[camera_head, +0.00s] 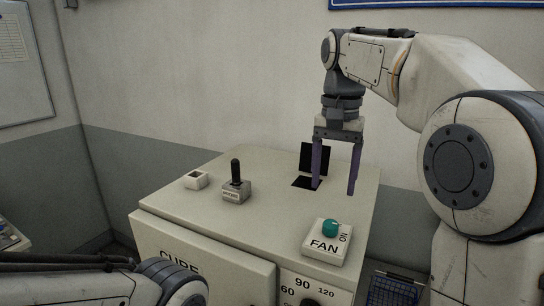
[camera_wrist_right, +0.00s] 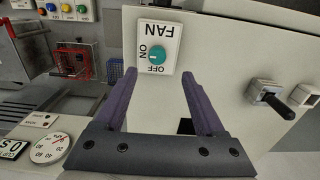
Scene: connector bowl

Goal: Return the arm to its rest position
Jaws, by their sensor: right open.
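My right arm comes in from the right in the head view. Its gripper (camera_head: 335,190) points down with its purple fingers apart, in front of an upright black flap and dark opening (camera_head: 302,182) in the machine top. Nothing shows between the fingers. In the right wrist view the open fingers (camera_wrist_right: 159,74) reach toward the FAN switch block and look empty. My left arm shows only in part at the bottom left of the head view; its gripper is out of sight.
The pale machine (camera_head: 270,165) carries a FAN block (camera_head: 317,250) with a teal knob (camera_head: 330,228), a black lever switch (camera_head: 236,185) and a small white socket block (camera_head: 196,180). A red wire basket (camera_wrist_right: 73,62) shows in the wrist view. Open air surrounds the gripper.

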